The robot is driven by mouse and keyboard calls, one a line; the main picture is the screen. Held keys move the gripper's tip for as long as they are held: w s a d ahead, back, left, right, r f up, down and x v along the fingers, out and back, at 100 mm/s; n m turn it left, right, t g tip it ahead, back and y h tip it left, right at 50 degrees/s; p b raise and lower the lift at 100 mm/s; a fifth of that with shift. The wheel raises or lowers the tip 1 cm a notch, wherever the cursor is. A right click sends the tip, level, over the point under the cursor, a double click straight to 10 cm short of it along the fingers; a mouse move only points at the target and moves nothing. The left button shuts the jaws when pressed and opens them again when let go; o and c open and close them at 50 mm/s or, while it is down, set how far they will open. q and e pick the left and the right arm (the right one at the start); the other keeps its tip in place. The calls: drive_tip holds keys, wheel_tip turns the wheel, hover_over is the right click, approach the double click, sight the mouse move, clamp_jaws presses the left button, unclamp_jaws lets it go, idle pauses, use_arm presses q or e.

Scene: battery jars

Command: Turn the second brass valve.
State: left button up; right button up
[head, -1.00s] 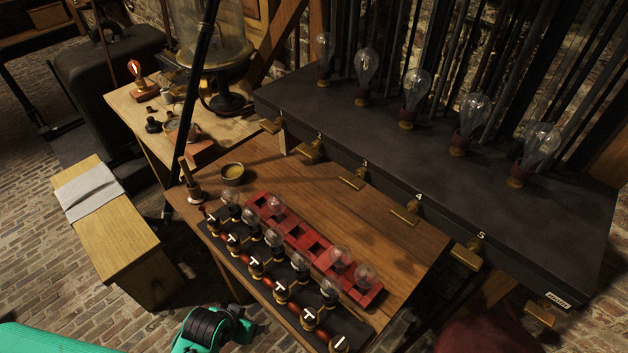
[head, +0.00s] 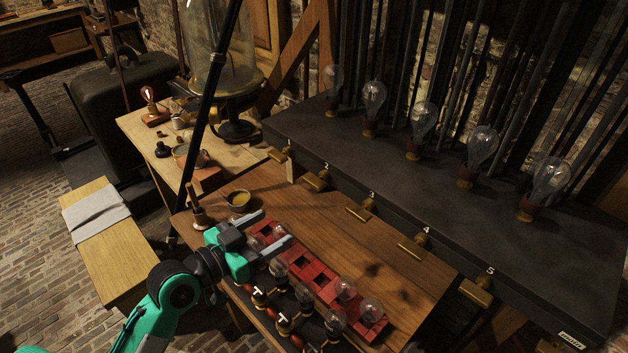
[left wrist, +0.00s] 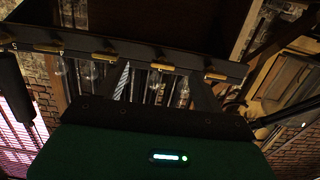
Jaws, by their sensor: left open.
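The second brass valve (head: 317,181) is a flat handle on the front edge of the long black bench, between the first valve (head: 279,155) and the third valve (head: 360,211). My left gripper (head: 276,229) is open and empty. In the head view it is over the far-left end of the red bulb rack, below and left of the second valve and apart from it. Several brass handles also show in the left wrist view, one of them near the middle (left wrist: 162,66); I cannot tell which number each is. My right gripper is not in view.
The black bench (head: 400,190) carries several glass bulbs. The red rack (head: 325,283) with bulbs stands on the wooden table (head: 400,300), beside a black switch row. A small bowl (head: 238,200) and a wooden-handled tool (head: 198,212) stand left. Bare tabletop lies between rack and valves.

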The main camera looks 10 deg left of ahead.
sight(310, 183)
use_arm(q)
drive_tip(key=shift+t+h, duration=0.3)
drive_tip(key=shift+t, duration=0.3)
drive_tip(key=w+d+r+p, duration=0.1)
drive_tip(key=w+d, duration=0.1)
drive_tip(key=w, duration=0.2)
drive_tip(key=w+d+r+p, duration=0.1)
drive_tip(key=w+d+p, duration=0.1)
drive_tip(key=w, duration=0.2)
drive_tip(key=w+d+r+p, duration=0.1)
drive_tip(key=w+d, duration=0.1)
drive_tip(key=w, duration=0.2)
drive_tip(key=shift+d+r+p, duration=0.1)
drive_tip(key=shift+r+p, duration=0.05)
drive_tip(key=shift+p, duration=0.25)
drive_tip(key=shift+w+d, duration=0.35)
drive_tip(key=shift+w, duration=0.05)
drive_tip(key=c, duration=1)
